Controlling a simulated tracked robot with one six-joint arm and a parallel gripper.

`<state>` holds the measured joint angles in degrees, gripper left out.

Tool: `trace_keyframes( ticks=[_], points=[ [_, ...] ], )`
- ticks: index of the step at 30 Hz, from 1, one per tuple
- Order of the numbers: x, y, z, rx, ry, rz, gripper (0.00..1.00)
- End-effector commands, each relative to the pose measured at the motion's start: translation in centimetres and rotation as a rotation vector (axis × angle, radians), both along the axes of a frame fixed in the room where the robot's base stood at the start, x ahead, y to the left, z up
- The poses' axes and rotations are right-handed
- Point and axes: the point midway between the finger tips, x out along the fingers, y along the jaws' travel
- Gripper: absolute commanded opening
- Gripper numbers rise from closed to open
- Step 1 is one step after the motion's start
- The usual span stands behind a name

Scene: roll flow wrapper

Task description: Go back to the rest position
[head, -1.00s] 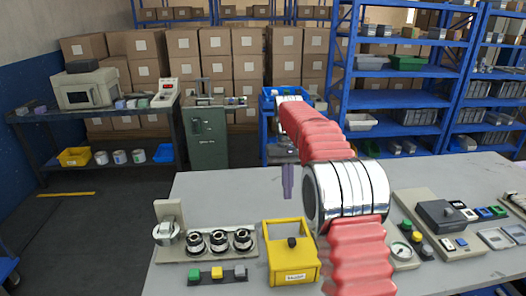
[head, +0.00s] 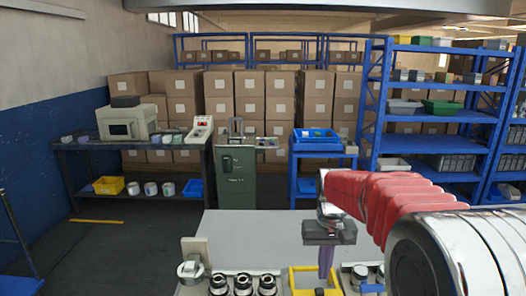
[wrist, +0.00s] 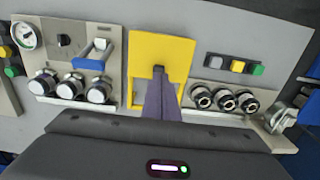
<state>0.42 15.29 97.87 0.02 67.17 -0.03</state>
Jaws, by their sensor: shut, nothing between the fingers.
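My gripper (head: 326,262) hangs pointing down over the grey bench (head: 245,226), its purple fingers together with nothing between them. In the wrist view the shut fingers (wrist: 160,100) overlap the lower part of a yellow box-like frame (wrist: 162,55) with a black knob. My red-sleeved arm comes in from the right.
Black-and-silver knobs (wrist: 225,98) and a button strip (wrist: 236,64) lie to one side in the wrist view. A panel with white-capped knobs (wrist: 70,85) and a blue-handled part lies on the other. Blue shelves (head: 440,140) and boxes stand behind.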

Motion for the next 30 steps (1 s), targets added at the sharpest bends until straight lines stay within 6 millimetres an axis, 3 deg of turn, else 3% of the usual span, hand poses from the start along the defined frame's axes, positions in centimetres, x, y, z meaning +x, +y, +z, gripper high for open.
trace_keyframes(
  ticks=[12, 30],
  points=[
    [-7.9, 0.1, 2.4, -0.001, -0.121, 0.002, 0.0],
    [-18.6, 0.3, 3.3, -0.002, -0.291, 0.004, 0.0]
  ],
)
